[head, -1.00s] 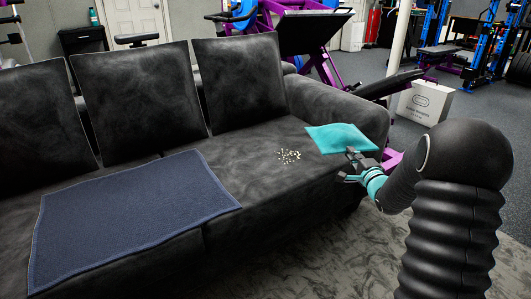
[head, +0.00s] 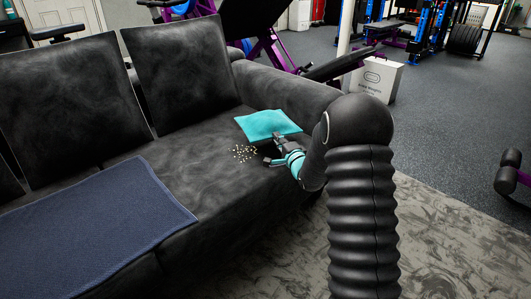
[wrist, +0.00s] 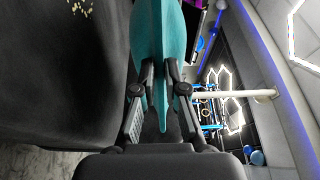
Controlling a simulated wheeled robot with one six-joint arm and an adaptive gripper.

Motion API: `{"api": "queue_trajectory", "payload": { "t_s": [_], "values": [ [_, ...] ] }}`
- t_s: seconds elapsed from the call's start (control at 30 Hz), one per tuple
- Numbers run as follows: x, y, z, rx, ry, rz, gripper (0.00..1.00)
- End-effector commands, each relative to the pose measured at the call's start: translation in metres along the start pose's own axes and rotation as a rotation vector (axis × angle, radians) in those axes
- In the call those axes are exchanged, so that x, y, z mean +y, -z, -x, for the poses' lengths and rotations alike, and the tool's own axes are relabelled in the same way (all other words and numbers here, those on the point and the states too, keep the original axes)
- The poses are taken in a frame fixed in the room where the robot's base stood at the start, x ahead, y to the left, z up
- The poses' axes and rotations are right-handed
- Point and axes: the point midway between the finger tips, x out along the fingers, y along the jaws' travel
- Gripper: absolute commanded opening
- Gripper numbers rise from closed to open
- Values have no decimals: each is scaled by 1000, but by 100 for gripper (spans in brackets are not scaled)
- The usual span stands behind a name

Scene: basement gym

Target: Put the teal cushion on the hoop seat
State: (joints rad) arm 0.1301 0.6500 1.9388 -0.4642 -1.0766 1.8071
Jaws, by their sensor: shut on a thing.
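The teal cushion (head: 267,124) is a flat, thin square held by my gripper (head: 277,152) at the right end of the black sofa, near its armrest. In the head view I cannot tell whether it touches the seat. In the wrist view the cushion (wrist: 159,35) stands edge-on between the two fingers of my gripper (wrist: 160,90), which are shut on it. I cannot make out a hoop seat in either view.
The black sofa (head: 195,165) fills the left, with a navy blanket (head: 95,230) and pale crumbs (head: 244,152) on its seat. A white box (head: 377,79) stands behind its armrest. A patterned rug (head: 445,245) lies at right. Open grey floor (head: 450,125) stretches beyond.

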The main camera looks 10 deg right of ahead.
Motion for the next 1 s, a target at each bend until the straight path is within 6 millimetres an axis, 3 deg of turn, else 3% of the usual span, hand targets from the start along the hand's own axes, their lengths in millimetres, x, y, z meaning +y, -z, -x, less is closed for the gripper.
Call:
{"api": "queue_trajectory", "payload": {
  "t_s": [0.23,0.37,0.67,0.87,0.9,1.0],
  "values": [
    [19,-24,-22,0,1,-1,0],
    [23,-26,-24,1,1,-1,0],
    [59,-26,-23,1,0,-1,0],
    [61,-26,-23,1,1,0,0],
    [62,-26,-23,1,0,-1,13],
    [62,-26,-23,1,0,-1,36]
  ]
}}
